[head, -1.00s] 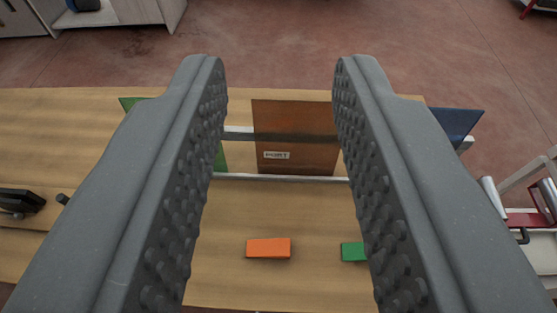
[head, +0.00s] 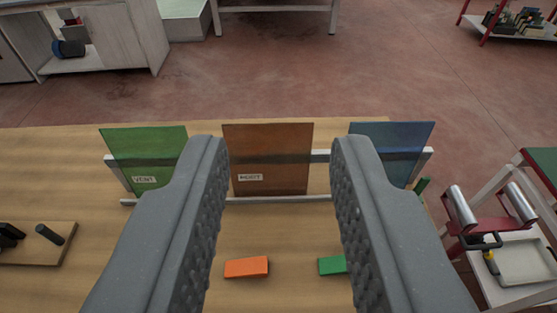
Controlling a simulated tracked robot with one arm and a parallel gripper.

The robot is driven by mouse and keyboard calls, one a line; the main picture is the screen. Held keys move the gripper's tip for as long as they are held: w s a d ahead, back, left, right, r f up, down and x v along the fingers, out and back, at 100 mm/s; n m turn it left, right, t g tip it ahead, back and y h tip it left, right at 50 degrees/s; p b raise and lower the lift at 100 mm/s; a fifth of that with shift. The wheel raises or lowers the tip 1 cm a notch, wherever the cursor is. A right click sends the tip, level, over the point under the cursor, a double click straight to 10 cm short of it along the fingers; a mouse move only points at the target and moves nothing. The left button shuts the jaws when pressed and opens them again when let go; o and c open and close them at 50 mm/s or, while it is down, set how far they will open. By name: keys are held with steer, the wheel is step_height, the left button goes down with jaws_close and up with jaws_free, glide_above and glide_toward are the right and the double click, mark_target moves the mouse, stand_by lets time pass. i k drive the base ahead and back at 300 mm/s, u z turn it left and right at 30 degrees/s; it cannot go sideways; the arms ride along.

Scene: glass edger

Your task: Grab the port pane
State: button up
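The port pane is the brown, see-through pane (head: 268,140) in the middle of a rack, standing upright. Its small white label is blurred now but read PORT a second ago. A green pane (head: 145,148) with a white label stands to its left, and a blue pane (head: 398,145) to its right. My gripper (head: 278,145) is open and empty. Its two grey, studded fingers appear on either side of the brown pane in the picture, apparently nearer the camera and not touching it. The right finger hides part of the blue pane.
The metal rack (head: 280,200) stands on a wooden table (head: 60,180). An orange block (head: 246,267) and a green block (head: 332,265) lie in front of it. A board with dark fittings (head: 40,245) is at left; a roller stand (head: 490,215) is at right.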

mark_target(266, 159)
steer(key=i, duration=0.85)
steer(key=u, duration=0.05)
